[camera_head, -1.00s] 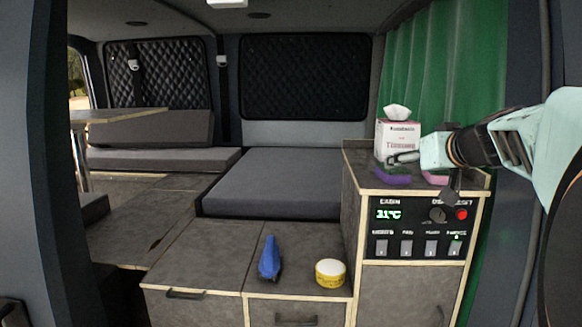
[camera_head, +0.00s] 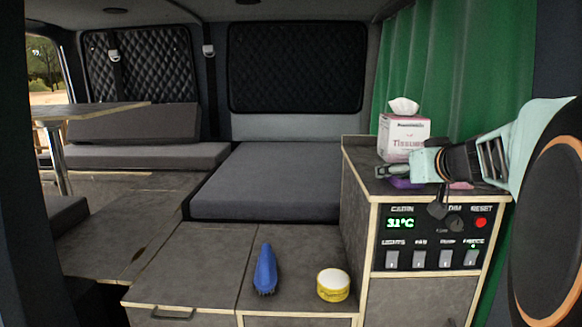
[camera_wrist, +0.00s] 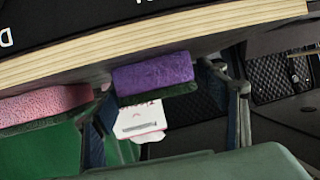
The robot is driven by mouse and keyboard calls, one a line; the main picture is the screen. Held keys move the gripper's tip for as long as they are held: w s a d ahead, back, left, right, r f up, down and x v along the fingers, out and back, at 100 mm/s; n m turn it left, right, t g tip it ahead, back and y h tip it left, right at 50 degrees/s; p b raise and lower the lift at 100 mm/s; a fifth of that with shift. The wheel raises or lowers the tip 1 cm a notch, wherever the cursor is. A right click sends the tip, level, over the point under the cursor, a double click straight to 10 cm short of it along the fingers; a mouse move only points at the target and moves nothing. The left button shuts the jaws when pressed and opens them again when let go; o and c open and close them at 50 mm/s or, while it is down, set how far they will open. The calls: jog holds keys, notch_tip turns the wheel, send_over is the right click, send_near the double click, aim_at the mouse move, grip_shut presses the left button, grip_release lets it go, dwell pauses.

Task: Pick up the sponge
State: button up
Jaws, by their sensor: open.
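A purple sponge (camera_head: 403,183) lies on the cabinet top, partly hidden behind my gripper (camera_head: 392,171) in the head view. In the wrist view the purple sponge (camera_wrist: 153,73) shows a dark green layer along one long side. It lies between the fingertips of my open gripper (camera_wrist: 160,88), with no clear contact. A pink sponge (camera_head: 461,185) lies to its right on the same top, mostly hidden by my arm. The pink sponge (camera_wrist: 45,104) is at the left in the wrist view, outside my fingers.
A tissue box (camera_head: 404,140) stands behind the sponges, close to my gripper. The cabinet (camera_head: 358,190) has a raised wooden edge and a control panel (camera_head: 437,238). A green curtain (camera_head: 450,80) hangs behind. A blue brush (camera_head: 265,270) and yellow tin (camera_head: 333,285) sit on the lower counter.

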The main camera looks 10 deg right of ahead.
jog(key=shift+s, duration=0.1)
jog(key=c, duration=0.8)
jog(key=shift+r, duration=0.1)
notch_tip(320, 180, up, 28)
jog(key=p, duration=0.4)
